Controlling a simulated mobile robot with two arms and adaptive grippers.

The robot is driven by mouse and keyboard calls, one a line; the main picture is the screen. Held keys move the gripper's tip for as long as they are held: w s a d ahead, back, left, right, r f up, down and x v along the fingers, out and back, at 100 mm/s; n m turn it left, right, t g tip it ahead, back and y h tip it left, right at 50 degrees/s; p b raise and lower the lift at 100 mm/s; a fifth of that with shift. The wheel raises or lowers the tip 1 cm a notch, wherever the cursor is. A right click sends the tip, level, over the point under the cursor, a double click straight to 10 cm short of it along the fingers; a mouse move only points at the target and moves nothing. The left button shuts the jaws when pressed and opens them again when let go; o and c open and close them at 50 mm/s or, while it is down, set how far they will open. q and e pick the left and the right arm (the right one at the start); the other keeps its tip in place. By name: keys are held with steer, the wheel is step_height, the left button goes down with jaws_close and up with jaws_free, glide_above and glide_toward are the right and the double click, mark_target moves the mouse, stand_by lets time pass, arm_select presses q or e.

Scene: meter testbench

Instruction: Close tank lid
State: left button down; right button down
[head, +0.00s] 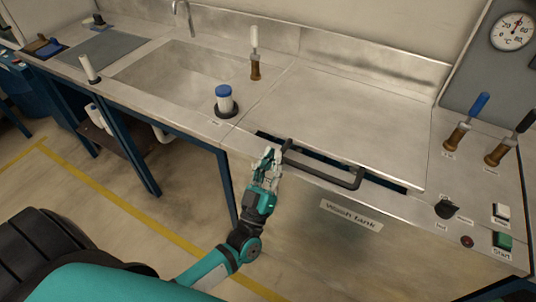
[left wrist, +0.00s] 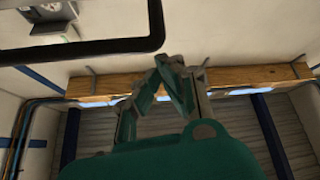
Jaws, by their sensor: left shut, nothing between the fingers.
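The tank lid (head: 345,115) is a flat metal panel in the worktop, above the "Wash tank" label. A dark gap shows along its front edge, so it does not look flush there. Its black bar handle (head: 325,172) sticks out at the front; a black bar that looks like this handle (left wrist: 90,48) crosses the upper left of the left wrist view. My left gripper (head: 270,157) is shut and empty, just left of the handle's left end. Its fingers also show in the left wrist view (left wrist: 172,85). Whether it touches the handle is unclear. My right gripper is out of view.
A blue-capped container (head: 224,100) and a brown-based lever (head: 254,65) stand left of the lid. Two levers (head: 457,135) (head: 497,152), a dark knob (head: 446,208) and a green start button (head: 503,241) are at right. The floor in front is open.

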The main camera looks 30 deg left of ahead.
arm_select(q)
steer(key=shift+f, duration=0.1)
step_height(320, 180, down, 8)
steer(key=t+b, duration=0.1)
steer(key=b, duration=0.9)
steer(key=shift+s+t, duration=0.3)
steer(key=shift+s, duration=0.15)
steer(key=shift+f, duration=0.2)
